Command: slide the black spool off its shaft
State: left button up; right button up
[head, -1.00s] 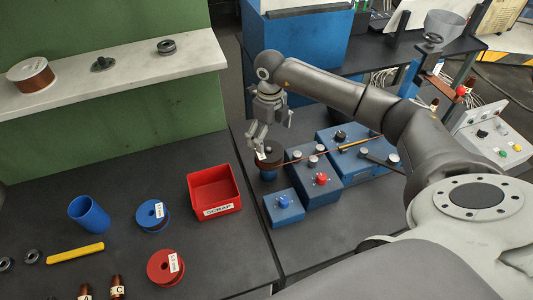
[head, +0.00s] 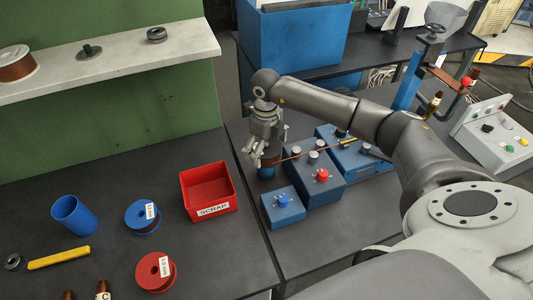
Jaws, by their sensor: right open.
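The black spool (head: 271,158) with copper wire sits on its blue stand (head: 267,173) at the left end of the blue machine. Its shaft is hidden behind my right gripper. My right gripper (head: 254,157) hangs from the wrist with its jaws open, at the spool's upper left side. It covers part of the spool, and I cannot tell whether the fingers touch it. A copper wire (head: 295,155) runs from the spool to the right over the blue boxes. My left gripper is not in view.
A red SCRAP bin (head: 210,190), a blue spool (head: 142,215), a red spool (head: 155,271), a blue cup (head: 75,214) and a yellow rod (head: 59,257) are on the left table. Blue boxes with knobs (head: 320,180) stand close to the right of the spool.

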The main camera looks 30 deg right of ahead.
jog(key=c, duration=0.8)
jog(key=shift+r, duration=0.1)
jog(key=shift+c, duration=0.9)
jog(key=shift+w+r, duration=0.1)
jog(key=shift+r, duration=0.05)
jog(key=shift+r+p, duration=2.8)
jog(key=shift+r, duration=1.45)
